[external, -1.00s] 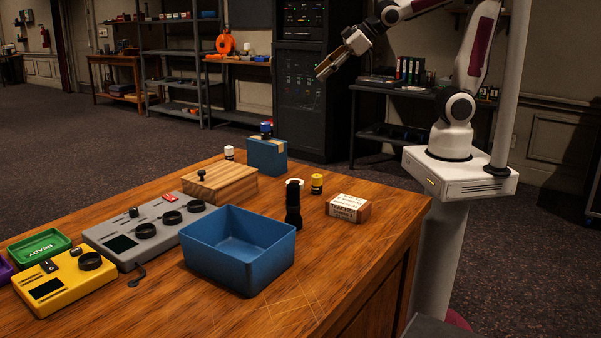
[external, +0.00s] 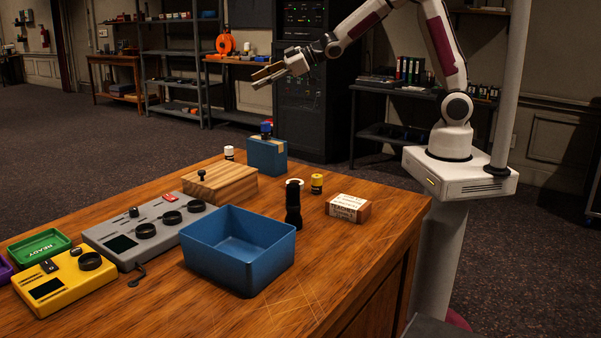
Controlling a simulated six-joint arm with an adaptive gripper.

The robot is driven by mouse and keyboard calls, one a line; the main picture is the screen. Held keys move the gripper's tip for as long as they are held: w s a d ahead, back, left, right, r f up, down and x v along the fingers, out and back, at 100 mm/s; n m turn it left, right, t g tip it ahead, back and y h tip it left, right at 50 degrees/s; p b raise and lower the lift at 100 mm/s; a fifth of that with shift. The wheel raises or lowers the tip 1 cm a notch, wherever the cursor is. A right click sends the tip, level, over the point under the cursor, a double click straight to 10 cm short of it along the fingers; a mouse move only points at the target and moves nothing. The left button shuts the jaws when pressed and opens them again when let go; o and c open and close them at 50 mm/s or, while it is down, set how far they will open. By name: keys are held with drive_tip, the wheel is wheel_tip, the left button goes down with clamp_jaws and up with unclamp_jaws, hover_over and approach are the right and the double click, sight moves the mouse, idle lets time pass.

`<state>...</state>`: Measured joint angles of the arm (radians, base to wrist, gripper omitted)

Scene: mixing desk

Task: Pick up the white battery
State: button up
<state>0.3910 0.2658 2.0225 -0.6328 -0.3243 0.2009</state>
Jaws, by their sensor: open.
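The white battery (external: 229,153) appears as a small white cylinder with a dark band, upright at the far edge of the wooden desk, left of the blue box (external: 267,157). My gripper (external: 255,80) is open and empty, high above the far side of the desk. Its fingers point left. It is well above the white battery and appears a little to the right of it in the picture.
A blue cylinder (external: 266,128) stands on the blue box. A wooden box (external: 219,184) with a black knob is in front of the battery.

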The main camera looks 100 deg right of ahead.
drive_tip(key=w+d+f+n+t+y, duration=0.1)
drive_tip(key=w+d+f+y, duration=0.15)
drive_tip(key=w+f, duration=0.3)
drive_tip(key=n+t+y, duration=0.2)
drive_tip(key=y, duration=0.4)
approach(229, 155)
drive_tip(key=d+r, duration=0.2)
drive_tip(key=r, duration=0.1)
drive_tip(key=shift+w, duration=0.25)
drive_tip(key=shift+s+f+y, duration=0.25)
drive_tip(key=shift+s+f, duration=0.05)
drive_tip(key=shift+f, duration=0.05)
drive_tip(key=shift+w+a, duration=0.1)
drive_tip(key=shift+x, duration=1.15)
drive_tip(key=shift+w, duration=0.1)
drive_tip(key=shift+x, duration=2.55)
